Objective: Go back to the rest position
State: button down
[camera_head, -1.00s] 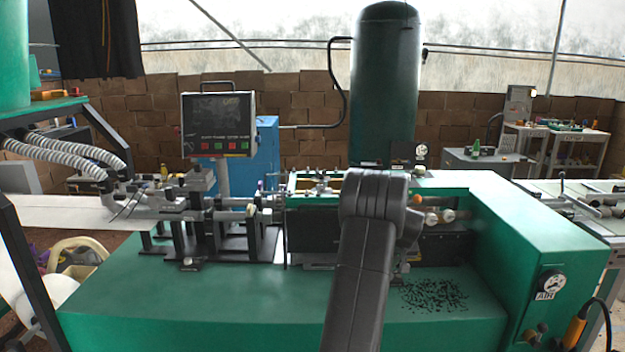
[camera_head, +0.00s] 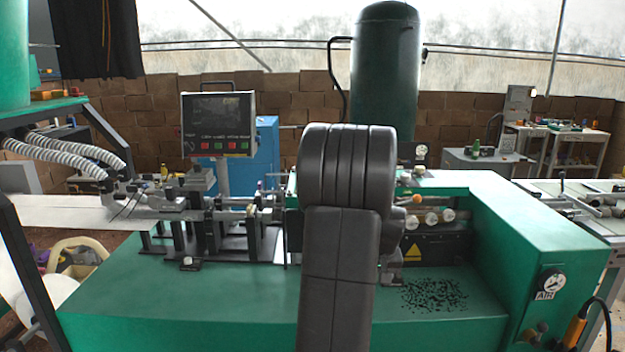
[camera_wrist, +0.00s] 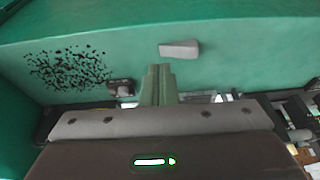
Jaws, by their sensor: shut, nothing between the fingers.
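My gripper (camera_wrist: 158,84) shows in the wrist view with its two greenish fingers together, shut and with nothing between them. It is over the green machine (camera_wrist: 230,65), apart from the light grey block (camera_wrist: 179,49) that lies on the machine's surface beyond the fingertips. In the head view my dark arm stands in front of the middle of the green machine (camera_head: 240,305). The gripper itself is hidden behind the arm there.
Black bits (camera_head: 434,296) lie scattered on the machine's right part. A control panel (camera_head: 218,124) stands at the back left. A dark green tank (camera_head: 385,70) rises behind my arm. The machine's raised right housing (camera_head: 540,240) is beside the bits. The left front deck is clear.

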jog(key=shift+s+a+r, duration=0.15)
jog(key=shift+s+a, duration=0.2)
jog(key=shift+s, duration=0.45)
jog(key=shift+s+a+r, duration=0.15)
jog(key=shift+s+a, duration=0.2)
jog(key=shift+s, duration=0.45)
